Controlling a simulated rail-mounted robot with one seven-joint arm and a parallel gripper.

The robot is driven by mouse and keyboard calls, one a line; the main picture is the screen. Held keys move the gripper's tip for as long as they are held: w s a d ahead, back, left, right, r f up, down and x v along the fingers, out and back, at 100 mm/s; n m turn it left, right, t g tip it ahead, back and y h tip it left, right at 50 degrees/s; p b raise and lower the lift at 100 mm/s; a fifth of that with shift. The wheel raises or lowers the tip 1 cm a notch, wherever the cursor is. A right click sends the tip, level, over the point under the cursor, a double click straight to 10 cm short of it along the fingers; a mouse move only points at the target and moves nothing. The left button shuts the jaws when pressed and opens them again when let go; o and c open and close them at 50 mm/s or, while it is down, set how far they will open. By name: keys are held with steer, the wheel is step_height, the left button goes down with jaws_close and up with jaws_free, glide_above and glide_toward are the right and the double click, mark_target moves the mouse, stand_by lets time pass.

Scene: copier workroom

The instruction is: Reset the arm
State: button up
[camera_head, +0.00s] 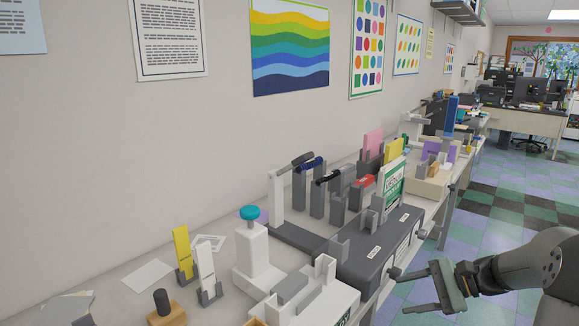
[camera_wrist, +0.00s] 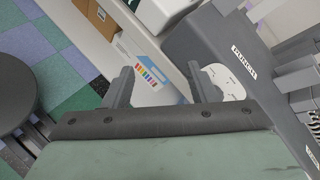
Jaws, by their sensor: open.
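My gripper (camera_head: 404,291) is open and empty, held in the air at the front edge of the bench, right of the dark grey machine (camera_head: 352,262). Its arm comes in from the lower right of the head view. In the wrist view the two fingers of my gripper (camera_wrist: 158,80) stand wide apart with nothing between them. Beyond them are a white box with a coloured bar pattern (camera_wrist: 152,75) and the dark machine marked PUNCH (camera_wrist: 215,45).
The bench holds a white device with a teal knob (camera_head: 258,250), yellow and white upright cards (camera_head: 183,250), grey upright stands (camera_head: 316,195) and a green-white sign (camera_head: 391,184). Open checkered floor (camera_head: 490,240) lies to the right. A dark round seat-like thing (camera_wrist: 15,100) shows in the wrist view.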

steer(key=s+a+r+n+g+h+p, duration=0.2)
steer(key=s+a+n+h, duration=0.1)
steer(key=s+a, duration=0.3)
steer(key=s+a+r+n+g+h+p, duration=0.2)
steer(key=s+a+n+g+h, duration=0.15)
steer(key=s+a, duration=0.3)
steer(key=s+a+n+t+h+p, duration=0.1)
steer(key=s+n+t+h+p, duration=0.1)
steer(key=s+n+h, duration=0.3)
steer(key=s+n+p, duration=0.1)
steer(key=s+n, duration=0.2)
steer(key=s, duration=0.3)
steer(key=shift+s+a+r, duration=0.3)
steer(key=shift+r, duration=0.05)
